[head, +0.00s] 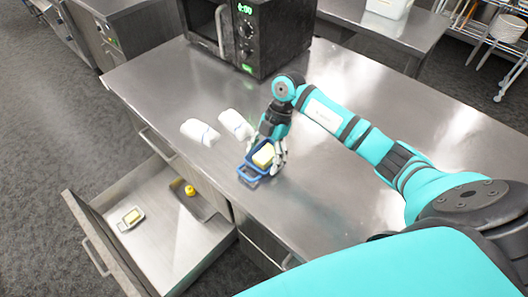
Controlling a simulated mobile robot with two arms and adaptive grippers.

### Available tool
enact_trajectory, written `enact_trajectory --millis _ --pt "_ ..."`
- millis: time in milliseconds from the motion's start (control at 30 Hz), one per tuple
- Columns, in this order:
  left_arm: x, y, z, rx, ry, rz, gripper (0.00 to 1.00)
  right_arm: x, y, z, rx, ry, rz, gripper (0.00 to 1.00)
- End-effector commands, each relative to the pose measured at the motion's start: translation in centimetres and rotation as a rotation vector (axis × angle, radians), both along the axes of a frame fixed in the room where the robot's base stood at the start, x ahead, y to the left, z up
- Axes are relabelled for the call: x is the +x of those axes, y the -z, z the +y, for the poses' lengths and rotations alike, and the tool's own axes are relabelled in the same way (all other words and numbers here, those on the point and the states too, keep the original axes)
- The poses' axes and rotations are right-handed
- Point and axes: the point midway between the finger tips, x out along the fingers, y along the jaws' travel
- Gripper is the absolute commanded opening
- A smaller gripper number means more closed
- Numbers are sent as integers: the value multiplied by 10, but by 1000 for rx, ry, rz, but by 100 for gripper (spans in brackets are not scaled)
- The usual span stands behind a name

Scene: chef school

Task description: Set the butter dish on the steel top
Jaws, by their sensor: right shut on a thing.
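The blue butter dish (247,173) with a pale yellow block of butter in it is at the front part of the steel top (330,190). My right gripper (270,149) reaches down from above and is shut on the dish, its fingers partly hiding it. I cannot tell whether the dish touches the steel top or hangs just above it. My left gripper is out of view.
Two white wrapped bundles (200,132) (236,124) lie left of the dish. A black microwave (262,40) stands at the back. An open drawer (160,250) below holds a small dish with a yellow block (131,216) and a yellow object (190,190). The steel top to the right is clear.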

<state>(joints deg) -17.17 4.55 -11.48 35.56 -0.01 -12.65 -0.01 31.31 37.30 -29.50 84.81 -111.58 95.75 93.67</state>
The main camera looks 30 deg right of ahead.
Motion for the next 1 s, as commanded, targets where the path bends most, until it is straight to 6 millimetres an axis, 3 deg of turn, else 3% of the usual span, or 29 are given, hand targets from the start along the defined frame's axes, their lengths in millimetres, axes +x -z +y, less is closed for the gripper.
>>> enact_trajectory --millis 233,267,400,767,1000 --pt "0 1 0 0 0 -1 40 1 0 0 1 -1 -3 41" --pt "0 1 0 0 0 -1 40 1 0 0 1 0 -2 84" --pt "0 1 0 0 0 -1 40 1 0 0 1 0 -2 100" --pt "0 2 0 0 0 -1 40 2 -6 -3 0 1 -4 100" --pt "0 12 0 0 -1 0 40 8 -46 -19 0 1 -9 100"
